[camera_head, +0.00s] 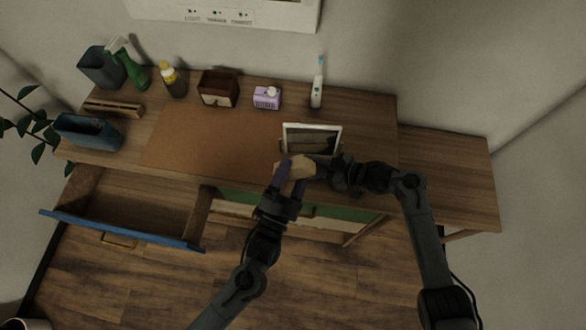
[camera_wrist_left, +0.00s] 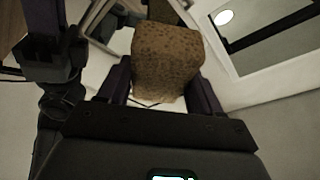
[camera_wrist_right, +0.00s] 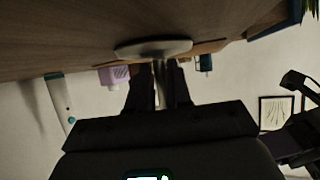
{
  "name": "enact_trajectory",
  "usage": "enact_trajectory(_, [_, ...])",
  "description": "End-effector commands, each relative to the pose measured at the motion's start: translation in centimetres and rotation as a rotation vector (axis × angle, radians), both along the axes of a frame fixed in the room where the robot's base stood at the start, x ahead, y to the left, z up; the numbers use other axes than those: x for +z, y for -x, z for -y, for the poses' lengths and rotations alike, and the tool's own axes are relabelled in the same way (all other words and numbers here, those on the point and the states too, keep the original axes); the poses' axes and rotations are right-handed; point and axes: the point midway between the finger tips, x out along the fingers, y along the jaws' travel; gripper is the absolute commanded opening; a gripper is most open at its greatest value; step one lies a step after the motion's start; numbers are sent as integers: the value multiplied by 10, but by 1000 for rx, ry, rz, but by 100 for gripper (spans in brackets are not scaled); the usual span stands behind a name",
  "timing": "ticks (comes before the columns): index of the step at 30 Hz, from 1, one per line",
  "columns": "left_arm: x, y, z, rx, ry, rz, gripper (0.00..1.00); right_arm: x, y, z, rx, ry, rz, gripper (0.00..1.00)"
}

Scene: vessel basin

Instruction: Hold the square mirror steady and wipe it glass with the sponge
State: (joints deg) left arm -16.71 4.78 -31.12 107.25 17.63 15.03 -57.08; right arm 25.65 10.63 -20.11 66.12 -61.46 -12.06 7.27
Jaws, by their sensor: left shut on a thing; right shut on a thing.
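The square mirror (camera_head: 312,128) has a white frame and stands tilted near the front edge of the desk. In the right wrist view its pale oval base (camera_wrist_right: 152,48) rests on the wood. My right gripper (camera_wrist_right: 159,70) is shut on a thin pale part of the mirror, which its fingers mostly hide. My left gripper (camera_wrist_left: 162,78) is shut on the tan speckled sponge (camera_wrist_left: 168,55). The sponge also shows in the head view (camera_head: 298,166), in front of the mirror's lower left. I cannot tell whether it touches the glass.
A purple dispenser (camera_head: 266,98), an electric toothbrush (camera_head: 317,90), a brown box (camera_head: 218,89) and bottles (camera_head: 173,82) stand along the back. A blue-fronted drawer (camera_head: 125,231) is open at left. The brown mat (camera_head: 205,140) is clear.

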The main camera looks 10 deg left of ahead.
Motion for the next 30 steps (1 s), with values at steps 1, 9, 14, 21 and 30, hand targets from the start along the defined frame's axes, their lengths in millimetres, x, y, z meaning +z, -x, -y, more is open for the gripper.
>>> enact_trajectory(1, [0, 0, 0, 0, 0, 0, 37, -2, 0, 1, -1, 3, -3, 2])
enact_trajectory(9, [0, 3, 0, -1, 0, -1, 37, -2, 0, 1, -1, 3, -3, 2])
enact_trajectory(14, [-1, 14, 2, -2, -2, -2, 37, -2, 0, 1, -2, 3, -2, 2])
enact_trajectory(21, [-1, 29, 2, 0, -1, -1, 37, -2, 0, 1, -1, 3, -3, 2])
enact_trajectory(30, [0, 30, 3, 0, -1, 0, 37, -1, 0, 1, -1, 2, -3, 2])
